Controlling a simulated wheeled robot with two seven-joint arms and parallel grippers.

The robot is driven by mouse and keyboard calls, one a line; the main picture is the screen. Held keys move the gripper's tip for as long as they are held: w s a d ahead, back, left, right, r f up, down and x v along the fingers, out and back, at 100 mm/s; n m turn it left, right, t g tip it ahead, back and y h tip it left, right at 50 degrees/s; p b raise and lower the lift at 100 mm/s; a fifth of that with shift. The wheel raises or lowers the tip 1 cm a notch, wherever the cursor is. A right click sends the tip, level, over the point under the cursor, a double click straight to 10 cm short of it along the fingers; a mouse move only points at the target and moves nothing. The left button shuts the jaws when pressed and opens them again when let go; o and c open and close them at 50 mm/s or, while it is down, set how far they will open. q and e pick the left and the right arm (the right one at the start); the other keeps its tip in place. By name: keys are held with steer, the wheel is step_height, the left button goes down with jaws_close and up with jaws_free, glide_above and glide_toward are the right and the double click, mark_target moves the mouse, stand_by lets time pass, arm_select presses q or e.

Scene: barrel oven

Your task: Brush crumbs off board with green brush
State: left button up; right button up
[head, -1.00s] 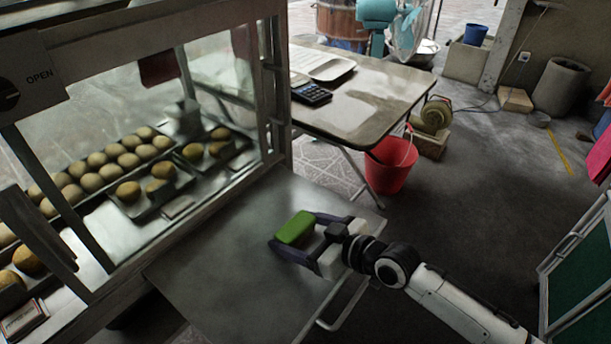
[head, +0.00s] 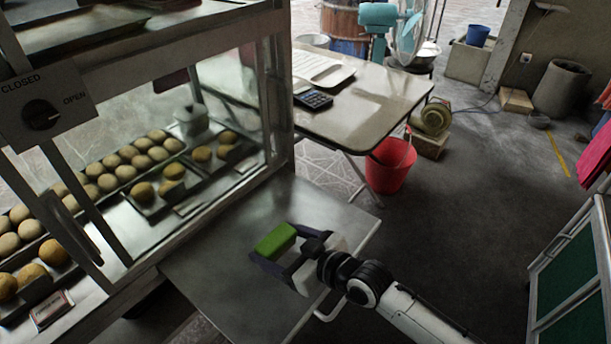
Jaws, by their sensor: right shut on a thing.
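My right gripper (head: 273,258) is over the right part of the grey metal board (head: 215,285), which juts out beside the glass cabinet. It is shut on the green brush (head: 276,239), a small block with a bright green top. The gripper hides the brush's underside, so I cannot tell whether it touches the board. Crumbs are too small to make out on the board. My left gripper is not in view.
The glass cabinet (head: 270,100) with trays of round buns (head: 125,165) stands at the left. A folding table (head: 375,110) with a calculator (head: 314,99) is behind the board. A red bucket (head: 388,168) stands on the floor near it. Open floor lies to the right.

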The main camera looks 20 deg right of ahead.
mark_target(277, 239)
step_height(277, 239, up, 2)
steer(key=shift+r+p, duration=0.15)
steer(key=shift+p, duration=0.6)
steer(key=shift+r+p, duration=0.75)
steer(key=shift+p, duration=0.05)
steer(key=shift+r+p, duration=0.65)
steer(key=shift+r, duration=0.25)
